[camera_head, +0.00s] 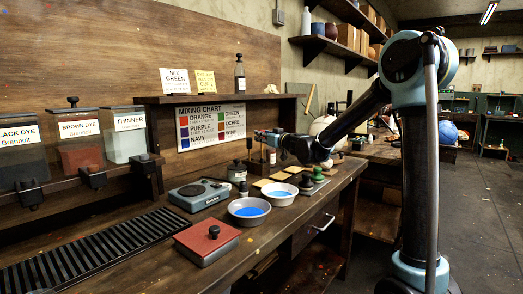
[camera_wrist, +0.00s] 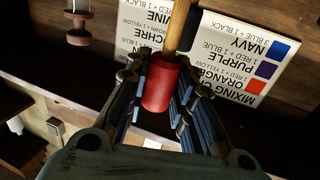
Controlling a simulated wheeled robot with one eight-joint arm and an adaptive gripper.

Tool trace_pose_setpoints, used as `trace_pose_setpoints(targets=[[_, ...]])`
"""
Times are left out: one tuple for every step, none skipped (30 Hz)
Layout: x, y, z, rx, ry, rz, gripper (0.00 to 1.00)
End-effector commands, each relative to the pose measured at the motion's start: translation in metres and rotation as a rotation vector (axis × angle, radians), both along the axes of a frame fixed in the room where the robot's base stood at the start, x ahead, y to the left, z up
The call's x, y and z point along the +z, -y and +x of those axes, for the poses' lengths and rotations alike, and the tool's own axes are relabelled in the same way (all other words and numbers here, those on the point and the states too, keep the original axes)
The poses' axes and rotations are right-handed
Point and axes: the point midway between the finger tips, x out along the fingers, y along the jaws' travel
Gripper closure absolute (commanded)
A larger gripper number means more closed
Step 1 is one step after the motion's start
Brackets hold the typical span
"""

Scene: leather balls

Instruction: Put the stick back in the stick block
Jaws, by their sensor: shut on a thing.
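The stick (camera_wrist: 182,28) is pale wood with a red grip (camera_wrist: 162,84), seen in the wrist view. My gripper (camera_wrist: 160,92) is shut on the red grip, with one finger on either side. The stick runs up out of the top of the wrist view, so its far end is hidden. In the head view my gripper (camera_head: 262,138) is above the back of the bench, in front of the mixing chart (camera_head: 211,124). The stick is too small to make out clearly there.
Two bowls of blue liquid (camera_head: 249,209) (camera_head: 281,193), a scale (camera_head: 199,194), a red-topped box (camera_head: 207,240) and several small stamps or jars (camera_head: 318,173) crowd the bench. A shelf (camera_head: 215,97) runs above. A black slatted grate (camera_head: 90,248) lies at left.

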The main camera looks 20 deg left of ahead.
Motion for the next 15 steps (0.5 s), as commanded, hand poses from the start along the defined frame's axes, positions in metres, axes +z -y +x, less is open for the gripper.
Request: trace_pose_setpoints(targets=[[-0.003, 0.000, 0.000, 0.000, 0.000, 0.000, 0.97], [-0.006, 0.000, 0.000, 0.000, 0.000, 0.000, 0.97], [-0.010, -0.001, 0.000, 0.000, 0.000, 0.000, 0.97], [-0.014, -0.001, 0.000, 0.000, 0.000, 0.000, 0.97], [-0.019, 0.000, 0.000, 0.000, 0.000, 0.000, 0.97], [-0.024, 0.000, 0.000, 0.000, 0.000, 0.000, 0.97], [-0.028, 0.000, 0.000, 0.000, 0.000, 0.000, 0.97], [-0.032, 0.000, 0.000, 0.000, 0.000, 0.000, 0.97], [-0.036, -0.001, 0.000, 0.000, 0.000, 0.000, 0.97], [-0.038, 0.000, 0.000, 0.000, 0.000, 0.000, 0.97], [-0.040, 0.000, 0.000, 0.000, 0.000, 0.000, 0.97], [-0.042, 0.000, 0.000, 0.000, 0.000, 0.000, 0.97], [-0.043, 0.000, 0.000, 0.000, 0.000, 0.000, 0.97], [-0.043, 0.000, 0.000, 0.000, 0.000, 0.000, 0.97], [-0.043, 0.000, 0.000, 0.000, 0.000, 0.000, 0.97]])
